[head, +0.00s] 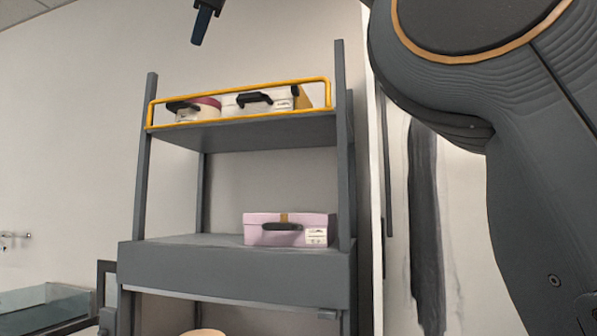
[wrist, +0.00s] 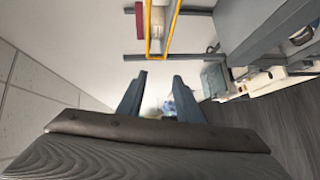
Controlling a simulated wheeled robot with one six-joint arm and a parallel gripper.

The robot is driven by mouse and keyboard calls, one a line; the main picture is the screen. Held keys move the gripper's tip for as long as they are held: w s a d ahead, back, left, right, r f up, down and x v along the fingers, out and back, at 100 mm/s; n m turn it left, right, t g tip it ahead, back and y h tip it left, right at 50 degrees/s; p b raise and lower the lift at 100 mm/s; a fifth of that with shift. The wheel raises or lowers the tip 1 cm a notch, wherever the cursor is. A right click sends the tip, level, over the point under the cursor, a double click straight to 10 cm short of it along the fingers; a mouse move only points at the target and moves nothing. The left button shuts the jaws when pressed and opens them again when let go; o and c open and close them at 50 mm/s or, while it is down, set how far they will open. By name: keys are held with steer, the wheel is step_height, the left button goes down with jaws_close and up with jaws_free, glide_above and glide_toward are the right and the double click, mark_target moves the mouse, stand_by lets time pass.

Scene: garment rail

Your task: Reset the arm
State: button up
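My gripper (wrist: 158,100) shows in the wrist view with its two dark fingers spread apart and nothing between them. My grey arm fills the right side of the head view. The gripper touches nothing that I can see.
A grey shelf unit (head: 235,262) stands ahead. A pink box (head: 289,229) sits on the middle shelf. Left of the unit, the upper space is clear.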

steer(key=w+d+f+m+g+h, duration=0.1)
steer(key=w+d+f+m+h, duration=0.3)
steer(key=f, duration=0.7)
steer(key=w+d+f+m+g+y, duration=0.1)
steer(key=w+d+f+g, duration=0.1)
steer(key=w+f, duration=0.75)
steer(key=w+d+f+m+g+h, duration=0.1)
steer(key=w+d+f+m+h, duration=0.15)
steer(key=f, duration=1.15)
steer(key=d+f+m+g, duration=0.25)
steer(key=d+f, duration=0.65)
steer(key=f, duration=0.6)
steer(key=s+d+f+m+g+h, duration=0.1)
steer(key=s+d+f+m, duration=0.5)
steer(key=f, duration=0.5)
steer(key=s+d+f+m+g+h, duration=0.1)
steer(key=s+d+f, duration=0.3)
steer(key=d+f, duration=0.65)
steer(key=s+d+f+m+g, duration=0.2)
steer(key=s+d+f+m, duration=0.1)
steer(key=s+f, duration=0.5)
steer(key=s+d+f+m+g, duration=0.1)
steer(key=s+d+f+m, duration=0.15)
steer(key=s+f, duration=0.6)
step_height(320, 180, down, 8)
steer(key=s+g+b, duration=0.1)
steer(key=b, duration=0.7)
steer(key=shift+d+h, duration=0.3)
steer(key=shift+h, duration=0.05)
